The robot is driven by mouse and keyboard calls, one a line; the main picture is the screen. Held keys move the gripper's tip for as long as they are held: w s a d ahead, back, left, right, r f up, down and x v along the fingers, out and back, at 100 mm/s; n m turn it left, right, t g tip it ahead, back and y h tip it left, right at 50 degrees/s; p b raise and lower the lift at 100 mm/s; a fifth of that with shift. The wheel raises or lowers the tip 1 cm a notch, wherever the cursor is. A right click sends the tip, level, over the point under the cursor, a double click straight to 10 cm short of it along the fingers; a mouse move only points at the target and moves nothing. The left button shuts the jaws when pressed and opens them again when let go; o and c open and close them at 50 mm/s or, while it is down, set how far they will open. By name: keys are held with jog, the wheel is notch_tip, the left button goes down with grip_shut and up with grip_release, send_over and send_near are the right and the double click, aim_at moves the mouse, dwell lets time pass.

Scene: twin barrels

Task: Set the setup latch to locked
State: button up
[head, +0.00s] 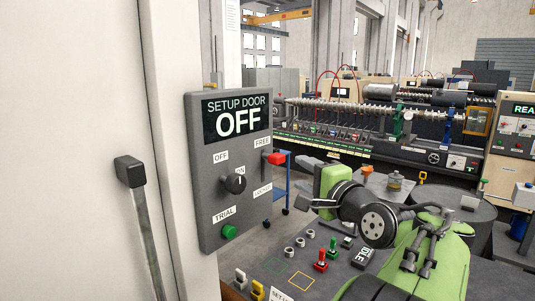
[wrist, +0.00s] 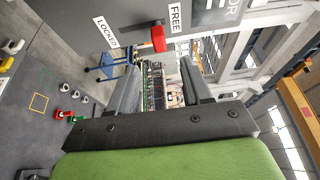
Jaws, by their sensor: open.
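The setup latch is a lever with a red handle (head: 276,159) on the right side of a grey control panel (head: 208,207). The handle stands by the FREE label (head: 263,143), with the LOCKED label (head: 262,190) below it. In the wrist view the red handle (wrist: 158,39) shows beyond my fingertips, by the FREE label (wrist: 175,18), with LOCKED (wrist: 104,33) to the left. My gripper (wrist: 161,70) is open, with nothing between its fingers.
The panel screen (head: 238,117) reads SETUP DOOR OFF. A black knob (head: 234,184) and a green TRIAL button (head: 229,231) are left of the latch. A grey console with red and green switches (head: 320,265) lies below. A door handle (head: 131,172) is at far left.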

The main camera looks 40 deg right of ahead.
aim_at(280, 161)
jog(key=p+x, duration=0.1)
jog(key=x, duration=0.4)
jog(key=p+x, duration=0.1)
jog(key=x, duration=0.5)
jog(key=shift+w+a+p, duration=0.15)
jog(key=shift+w+p, duration=0.15)
jog(key=shift+p, duration=0.1)
jog(key=shift+w, duration=0.3)
jog(key=shift+s, duration=0.1)
jog(key=shift+c, duration=0.5)
grip_shut()
